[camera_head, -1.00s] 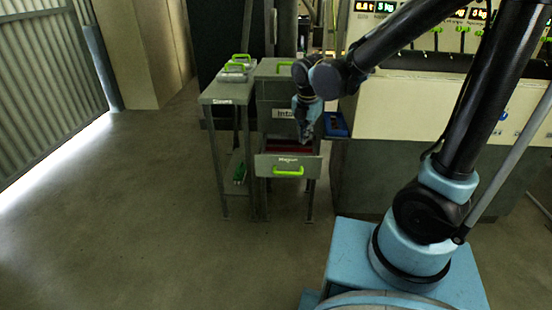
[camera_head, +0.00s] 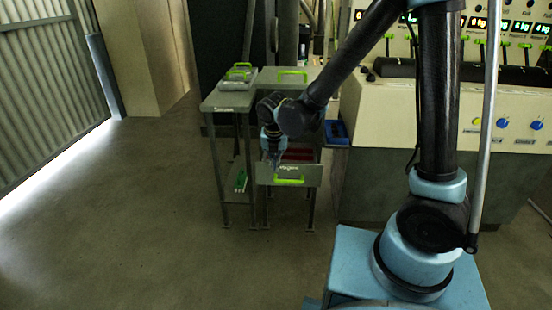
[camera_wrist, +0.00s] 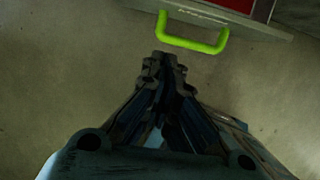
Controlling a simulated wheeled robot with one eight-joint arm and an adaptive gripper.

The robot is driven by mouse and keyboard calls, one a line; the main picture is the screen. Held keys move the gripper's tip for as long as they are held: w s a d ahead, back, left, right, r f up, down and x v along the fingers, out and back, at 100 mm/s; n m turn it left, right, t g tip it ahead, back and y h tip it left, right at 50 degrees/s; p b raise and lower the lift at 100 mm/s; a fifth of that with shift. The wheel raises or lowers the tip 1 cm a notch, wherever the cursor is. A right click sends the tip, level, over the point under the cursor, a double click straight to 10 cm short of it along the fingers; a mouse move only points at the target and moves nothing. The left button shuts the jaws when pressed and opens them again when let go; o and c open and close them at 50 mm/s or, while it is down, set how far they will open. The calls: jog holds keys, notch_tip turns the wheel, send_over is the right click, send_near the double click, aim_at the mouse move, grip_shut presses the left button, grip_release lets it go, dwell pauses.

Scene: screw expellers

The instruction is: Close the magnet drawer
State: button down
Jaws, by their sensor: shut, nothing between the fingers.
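The magnet drawer (camera_head: 312,174) stands pulled out low in a grey cabinet. Its front is grey with a label, its inside is red, and a bright green handle (camera_head: 290,181) is on the front. In the wrist view, the green handle (camera_wrist: 193,46) and part of the drawer front (camera_wrist: 250,22) show at the top. My gripper (camera_head: 273,163) is at the left part of the drawer front in the head view. In the wrist view, my gripper (camera_wrist: 166,62) is shut and empty, with its tips just below the handle's left end. I cannot tell whether they touch it.
A grey side table (camera_head: 228,101) with a green-handled item on top stands left of the cabinet. Another green handle (camera_head: 292,72) is on the cabinet top. A blue tray (camera_head: 336,132) and a control console (camera_head: 400,110) are at the right. The floor in front is clear.

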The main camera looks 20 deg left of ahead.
send_near(276, 179)
notch_tip(276, 179, down, 3)
jog(key=s, duration=0.1)
jog(key=w, duration=0.2)
jog(key=shift+w, duration=0.35)
jog(key=shift+w+a, duration=0.2)
jog(key=shift+w, duration=0.35)
